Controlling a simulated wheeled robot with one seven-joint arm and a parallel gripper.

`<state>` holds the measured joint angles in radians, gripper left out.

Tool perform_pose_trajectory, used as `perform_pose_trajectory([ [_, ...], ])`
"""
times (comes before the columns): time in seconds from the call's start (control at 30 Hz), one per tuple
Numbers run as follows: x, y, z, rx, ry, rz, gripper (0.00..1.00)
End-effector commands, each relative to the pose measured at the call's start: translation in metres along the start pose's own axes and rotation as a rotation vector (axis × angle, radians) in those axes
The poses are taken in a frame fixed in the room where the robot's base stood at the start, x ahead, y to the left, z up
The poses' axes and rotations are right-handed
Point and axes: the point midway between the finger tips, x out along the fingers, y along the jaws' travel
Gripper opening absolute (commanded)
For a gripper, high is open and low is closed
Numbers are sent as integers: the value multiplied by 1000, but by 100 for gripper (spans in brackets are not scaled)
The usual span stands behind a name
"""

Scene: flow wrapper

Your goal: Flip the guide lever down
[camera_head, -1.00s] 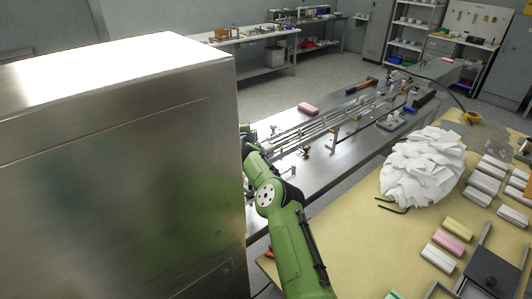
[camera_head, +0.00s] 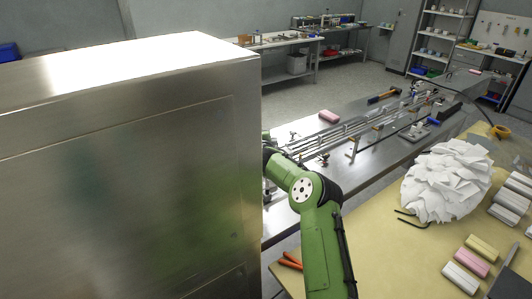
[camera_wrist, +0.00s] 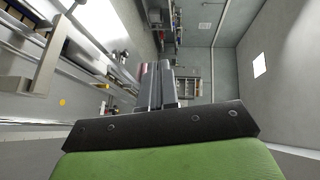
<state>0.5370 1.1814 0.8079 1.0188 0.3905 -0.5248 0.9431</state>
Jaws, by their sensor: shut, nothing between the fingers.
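The flow wrapper line with its guide rails (camera_head: 350,132) runs across the steel bench from behind the cabinet toward the back right. Small upright posts and dark and red knobs stand near its near end, but I cannot single out the guide lever among them. My green arm reaches behind the cabinet edge, so my gripper is hidden in the head view. In the wrist view my gripper (camera_wrist: 157,82) has its grey fingers together, with nothing held. A pale metal bracket (camera_wrist: 46,66) and rails show to its left; I see no contact with them.
A large steel cabinet (camera_head: 120,180) blocks the left side. A pink block (camera_head: 329,116) lies on the steel bench. A yellow table (camera_head: 375,245) at the right holds a white paper pile (camera_head: 448,180) and several wrapped bars. Open floor lies beyond the bench.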

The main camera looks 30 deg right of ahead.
Motion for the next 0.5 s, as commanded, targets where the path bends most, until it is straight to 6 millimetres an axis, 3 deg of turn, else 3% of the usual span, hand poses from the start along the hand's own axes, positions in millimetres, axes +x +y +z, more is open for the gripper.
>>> perform_pose_trajectory([
  [0.5, -98, 0, 0, -6, -2, -5, 0],
])
